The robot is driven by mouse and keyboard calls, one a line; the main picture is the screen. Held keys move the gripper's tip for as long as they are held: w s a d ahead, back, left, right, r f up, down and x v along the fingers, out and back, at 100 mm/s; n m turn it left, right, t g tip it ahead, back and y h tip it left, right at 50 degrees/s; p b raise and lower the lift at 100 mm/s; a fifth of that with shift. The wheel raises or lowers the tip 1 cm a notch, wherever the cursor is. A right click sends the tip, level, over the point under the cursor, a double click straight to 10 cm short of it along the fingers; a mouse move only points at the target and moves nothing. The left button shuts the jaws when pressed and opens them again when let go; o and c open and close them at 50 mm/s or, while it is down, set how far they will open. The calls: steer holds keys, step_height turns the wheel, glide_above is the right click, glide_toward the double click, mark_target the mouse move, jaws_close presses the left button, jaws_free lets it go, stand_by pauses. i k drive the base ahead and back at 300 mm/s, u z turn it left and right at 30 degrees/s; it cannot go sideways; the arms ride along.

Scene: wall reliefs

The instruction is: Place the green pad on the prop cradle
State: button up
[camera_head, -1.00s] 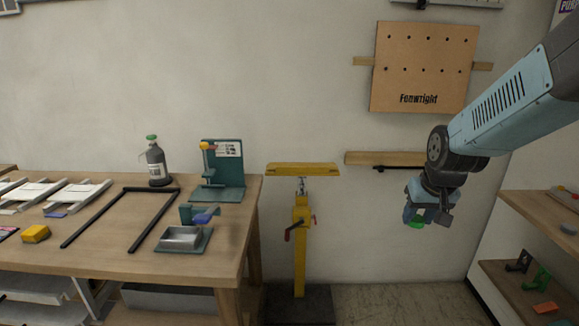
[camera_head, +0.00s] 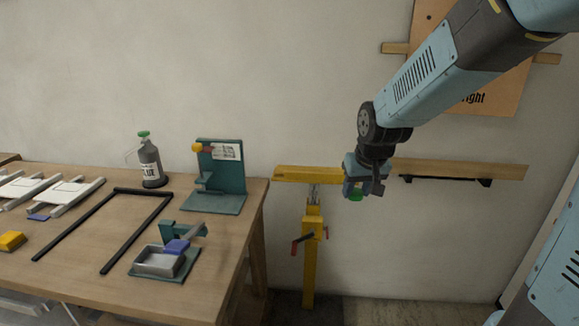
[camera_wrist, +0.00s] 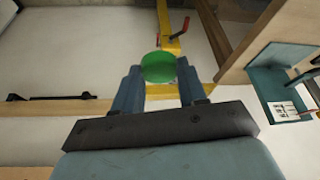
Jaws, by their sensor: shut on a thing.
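The green pad (camera_wrist: 158,67) is round and sits between the two fingers of my gripper (camera_wrist: 160,84) in the wrist view. In the head view my gripper (camera_head: 358,187) is shut on the pad (camera_head: 356,195), which shows at its lower end. The prop cradle appears to be the yellow crossbar (camera_head: 300,174) on top of a yellow post with a red handle (camera_head: 294,247). My gripper hangs in front of the right end of this crossbar and hides part of it. I cannot tell the gap between them.
A workbench (camera_head: 100,270) stands left of the prop, holding a bottle (camera_head: 151,163), a teal stand (camera_head: 222,175), a metal tray fixture (camera_head: 160,262) and a black frame (camera_head: 118,265). A wooden rail (camera_head: 460,171) runs along the wall to the right. A pegboard (camera_head: 500,95) hangs behind my arm.

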mark_target(292, 169)
steer(key=u, duration=0.15)
steer(key=i, duration=0.95)
steer(key=u, duration=0.1)
